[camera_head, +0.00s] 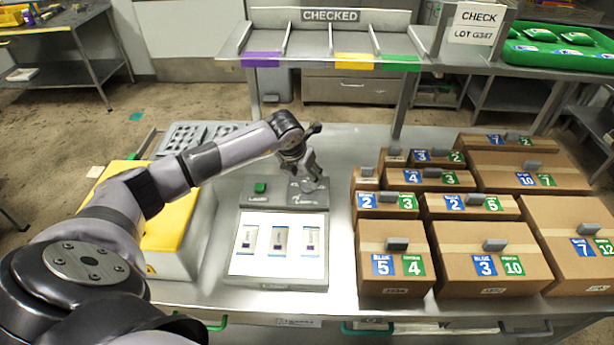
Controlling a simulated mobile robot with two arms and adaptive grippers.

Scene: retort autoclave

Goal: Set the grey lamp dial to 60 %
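The grey lamp dial (308,185) is on the grey control box behind the lit panel, right of a green button (260,187). My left gripper (314,176) reaches down from above and behind, with its fingers at the dial. It partly covers the dial, so its pointer and scale cannot be read. I cannot tell whether the fingers touch the dial or how far apart they are. The bright lamp panel (279,269) is lit and bears three small pouches with blue and dark marks. My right gripper is not in view.
Several cardboard boxes with blue and green number labels (393,270) fill the right of the steel table. A yellow-topped box (168,238) stands left, under my arm. A grey tray (185,137) lies behind it. The CHECKED rack (330,48) stands behind the table.

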